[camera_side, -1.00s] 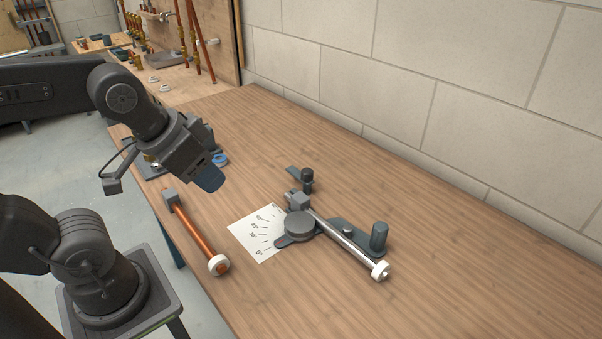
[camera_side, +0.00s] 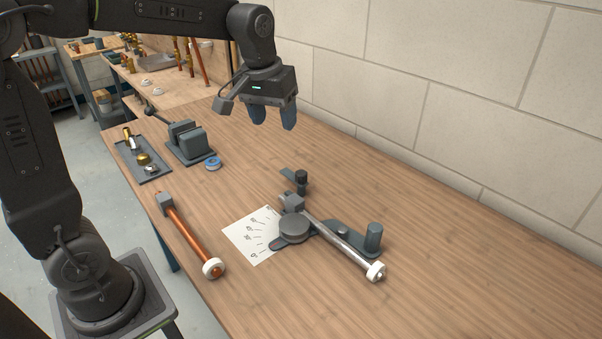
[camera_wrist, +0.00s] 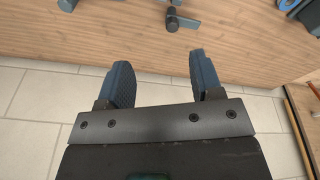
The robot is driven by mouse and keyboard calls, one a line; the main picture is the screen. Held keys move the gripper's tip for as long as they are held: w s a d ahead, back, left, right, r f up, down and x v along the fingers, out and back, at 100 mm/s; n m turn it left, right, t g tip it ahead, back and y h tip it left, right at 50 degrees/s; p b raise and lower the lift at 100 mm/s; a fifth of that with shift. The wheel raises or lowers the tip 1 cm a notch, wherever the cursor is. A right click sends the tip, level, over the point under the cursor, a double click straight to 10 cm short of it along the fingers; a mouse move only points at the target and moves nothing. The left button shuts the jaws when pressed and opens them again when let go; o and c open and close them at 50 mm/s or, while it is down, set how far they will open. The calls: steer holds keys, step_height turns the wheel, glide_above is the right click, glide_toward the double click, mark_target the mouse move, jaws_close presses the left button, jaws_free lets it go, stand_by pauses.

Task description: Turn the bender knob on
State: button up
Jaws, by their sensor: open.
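The bender (camera_side: 294,229) lies on the bench: a grey round disc with a dark base arm, beside a paper angle scale (camera_side: 245,238). A black knob (camera_side: 301,177) stands upright on a short flat lever at its back; it also shows in the wrist view (camera_wrist: 172,21). A taller dark cylinder (camera_side: 374,236) stands at the base arm's right end. I cannot tell from the look which one is the bender knob. A silver pipe (camera_side: 338,243) with a white end ring lies across the bender. My gripper (camera_side: 273,117) is open and empty, high above the bench behind the black knob.
A copper pipe (camera_side: 188,236) lies at the front left. A grey vise (camera_side: 188,142), a blue tape roll (camera_side: 213,164) and a tray of fittings (camera_side: 143,160) are further back left. The block wall (camera_side: 390,110) runs behind. The bench right of the bender is clear.

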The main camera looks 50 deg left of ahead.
mark_target(301, 172)
steer(key=w+a+f+n+g, duration=0.25)
steer(key=w+a+f, duration=0.25)
steer(key=w+f, duration=0.5)
steer(key=shift+n, duration=0.35)
steer(key=f, duration=0.4)
steer(key=w+f, duration=0.1)
steer(key=f, duration=0.7)
steer(key=shift+w+a+f, duration=0.1)
steer(key=shift+w+a, duration=0.05)
steer(key=shift+w, duration=0.2)
steer(key=shift+c, duration=0.4)
jaws_close()
